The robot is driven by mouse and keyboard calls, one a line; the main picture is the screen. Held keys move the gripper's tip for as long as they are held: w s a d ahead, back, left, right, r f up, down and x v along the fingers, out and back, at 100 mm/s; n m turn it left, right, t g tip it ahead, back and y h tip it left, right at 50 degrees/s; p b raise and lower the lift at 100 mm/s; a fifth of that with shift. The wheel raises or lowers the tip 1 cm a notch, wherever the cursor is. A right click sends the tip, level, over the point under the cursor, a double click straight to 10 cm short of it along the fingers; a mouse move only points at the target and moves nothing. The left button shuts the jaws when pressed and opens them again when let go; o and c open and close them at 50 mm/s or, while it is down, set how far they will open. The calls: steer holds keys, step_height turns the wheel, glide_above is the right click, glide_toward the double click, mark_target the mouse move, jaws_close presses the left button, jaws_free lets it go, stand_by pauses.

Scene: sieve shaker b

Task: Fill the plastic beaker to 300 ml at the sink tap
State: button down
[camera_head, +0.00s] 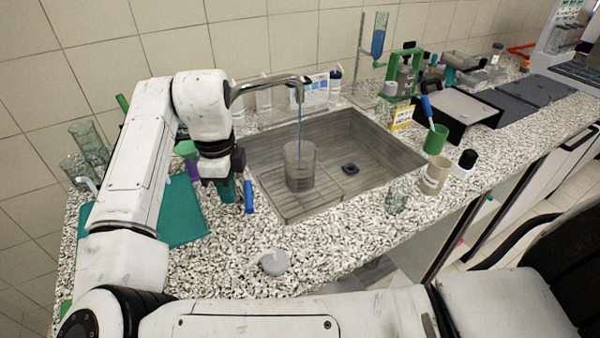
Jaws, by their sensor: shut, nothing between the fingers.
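The clear plastic beaker (300,167) stands upright in the grey sink basin (385,160), toward its left side and below the tap. The metal tap (270,83) reaches in from the left. A thin bluish stream of water (299,118) runs from its spout down into the beaker. The beaker's lower part looks darker, but I cannot read the water level or any marks. My gripper (226,183) is shut and empty, pointing down over the counter left of the sink, apart from the beaker. Its fingertips are hard to make out.
A small blue upright piece (248,197) stands beside my gripper at the sink's left edge. A teal mat (185,228) lies left of it. A grey round lid-like piece (274,263) sits on the front counter. A green cup (436,140) and beige cup (435,176) stand right of the sink.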

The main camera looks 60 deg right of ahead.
step_height(320, 180, down, 2)
steer(key=shift+f, duration=0.1)
stand_by(0.4)
steer(key=shift+s+d, duration=0.4)
steer(key=shift+s+d+p, duration=0.35)
steer(key=shift+s, duration=0.1)
